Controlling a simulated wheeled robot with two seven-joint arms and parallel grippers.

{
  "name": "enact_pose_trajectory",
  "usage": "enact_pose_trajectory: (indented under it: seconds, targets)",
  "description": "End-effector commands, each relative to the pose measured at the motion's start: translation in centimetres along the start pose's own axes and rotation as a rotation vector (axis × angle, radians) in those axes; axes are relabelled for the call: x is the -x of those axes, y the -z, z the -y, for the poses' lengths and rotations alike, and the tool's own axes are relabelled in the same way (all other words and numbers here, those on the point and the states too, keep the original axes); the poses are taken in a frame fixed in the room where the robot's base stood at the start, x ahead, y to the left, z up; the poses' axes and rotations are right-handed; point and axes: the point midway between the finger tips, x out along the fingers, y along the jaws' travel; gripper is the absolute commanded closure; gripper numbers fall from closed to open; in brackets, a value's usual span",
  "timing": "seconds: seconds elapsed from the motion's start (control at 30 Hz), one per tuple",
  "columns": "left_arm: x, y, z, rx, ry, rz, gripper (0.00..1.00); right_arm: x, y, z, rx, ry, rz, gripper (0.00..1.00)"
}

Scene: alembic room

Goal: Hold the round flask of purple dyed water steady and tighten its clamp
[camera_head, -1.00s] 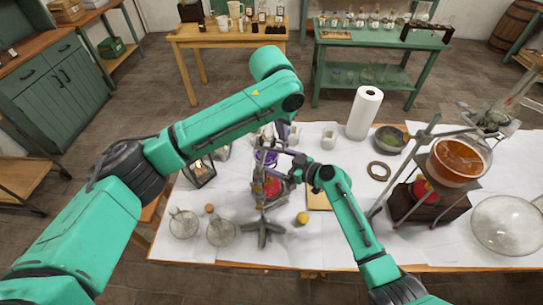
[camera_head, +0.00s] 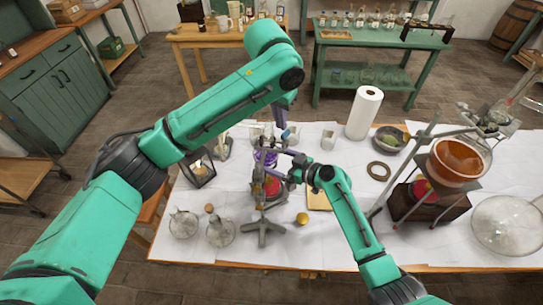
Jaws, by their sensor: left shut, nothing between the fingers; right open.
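The round flask of purple dyed water (camera_head: 264,157) is at mid-table in the head view, small and partly covered. It is on a grey stand whose splayed foot (camera_head: 263,229) rests on the white-covered table, above a red object (camera_head: 271,186). My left gripper (camera_head: 282,124) is shut and empty, above and behind the flask, apart from it; its fingers are partly hidden by my arm. My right gripper (camera_head: 292,173) is open, just right of the flask and stand, by the clamp area. Whether its fingers touch the clamp screw is too small to tell.
A yellow-topped item (camera_head: 303,218) is to the right. A paper towel roll (camera_head: 364,112) and an orange-filled bowl on a stand (camera_head: 458,161) are farther right.

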Motion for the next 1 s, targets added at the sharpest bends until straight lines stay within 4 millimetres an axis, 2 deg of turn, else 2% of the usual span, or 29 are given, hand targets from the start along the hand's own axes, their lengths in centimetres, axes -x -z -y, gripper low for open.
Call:
enact_pose_trajectory:
  seconds: [0.03, 0.1, 0.37, 0.57, 0.77, 1.0]
  targets:
    - [0.6, 0.2, -0.1, -0.001, 0.0, -0.002, 1.0, -0.4, -0.3, 0.8, -0.005, 0.018, 0.005, 0.0]
    - [1.1, 0.3, -0.1, -0.002, -0.001, -0.001, 1.0, -0.4, -0.3, 0.8, -0.006, 0.018, 0.005, 0.0]
    - [1.4, 0.3, -0.1, -0.002, 0.0, 0.0, 1.0, -0.4, -0.3, 0.8, -0.005, 0.018, 0.005, 0.0]
    - [2.4, 0.3, -2.5, -0.002, 0.001, -0.001, 1.0, -0.4, -0.4, 0.8, -0.005, 0.018, 0.005, 0.0]
    - [0.4, -0.3, -2.6, -0.001, -0.001, 0.003, 1.0, -0.4, -0.4, 0.8, -0.005, 0.018, 0.005, 0.0]
    - [-3.3, -1.2, -2.6, 0.0, -0.003, 0.003, 1.0, -0.4, -0.4, 0.8, -0.005, 0.018, 0.005, 0.0]
